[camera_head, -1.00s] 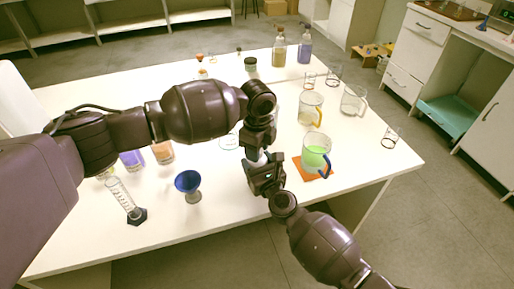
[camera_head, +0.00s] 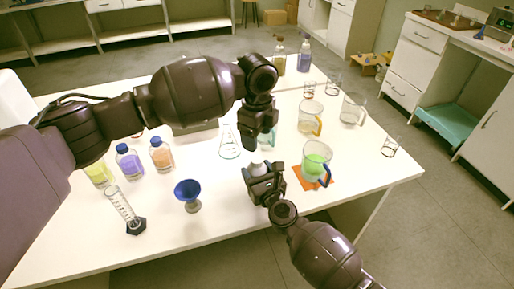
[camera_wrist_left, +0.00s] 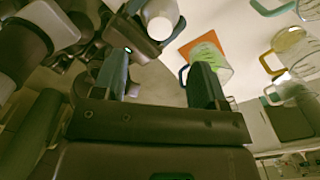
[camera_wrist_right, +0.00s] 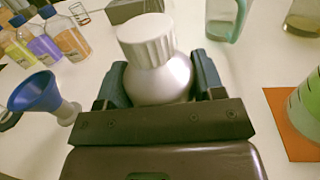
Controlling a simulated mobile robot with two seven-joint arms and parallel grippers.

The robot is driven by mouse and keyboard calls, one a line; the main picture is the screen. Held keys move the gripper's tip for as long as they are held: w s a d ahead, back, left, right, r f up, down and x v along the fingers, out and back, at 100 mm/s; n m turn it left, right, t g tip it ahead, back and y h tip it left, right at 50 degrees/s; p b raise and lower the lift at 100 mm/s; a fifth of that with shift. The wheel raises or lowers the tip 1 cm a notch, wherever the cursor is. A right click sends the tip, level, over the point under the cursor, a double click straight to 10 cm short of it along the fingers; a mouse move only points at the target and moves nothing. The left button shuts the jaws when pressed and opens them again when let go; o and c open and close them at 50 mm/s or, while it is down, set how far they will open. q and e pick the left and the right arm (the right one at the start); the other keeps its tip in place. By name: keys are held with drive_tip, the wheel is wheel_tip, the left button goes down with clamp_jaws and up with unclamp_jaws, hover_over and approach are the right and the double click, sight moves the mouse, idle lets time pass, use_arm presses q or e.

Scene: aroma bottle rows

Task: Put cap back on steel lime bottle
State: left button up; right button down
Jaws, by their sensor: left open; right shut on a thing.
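A silver-grey bottle (camera_wrist_right: 163,82) with a round body stands between the fingers of my right gripper (camera_wrist_right: 160,85), which is shut on it. A white ribbed cap (camera_wrist_right: 146,38) sits on top of the bottle. It shows as a white round top in the left wrist view (camera_wrist_left: 161,17). In the head view my right gripper (camera_head: 262,178) is at the table's front edge area. My left gripper (camera_head: 257,142) is open and empty, above and apart from the cap. Its two fingers show spread in the left wrist view (camera_wrist_left: 158,80).
A beaker of green liquid (camera_head: 316,160) stands on an orange mat (camera_head: 300,178) to the right. A blue funnel (camera_head: 187,189), a graduated cylinder (camera_head: 120,205) and coloured bottles (camera_head: 160,155) are to the left. A conical flask (camera_head: 229,145) stands behind.

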use_arm(q)
drive_tip(key=shift+r, duration=1.85)
use_arm(e)
drive_tip(key=shift+c, duration=0.8)
unclamp_jaws()
drive_tip(key=shift+s, duration=0.1)
use_arm(q)
drive_tip(key=shift+r+p, duration=0.3)
drive_tip(key=shift+r, duration=0.3)
use_arm(e)
drive_tip(key=v, duration=1)
drive_tip(key=shift+s, duration=0.3)
drive_tip(key=shift+d, duration=0.15)
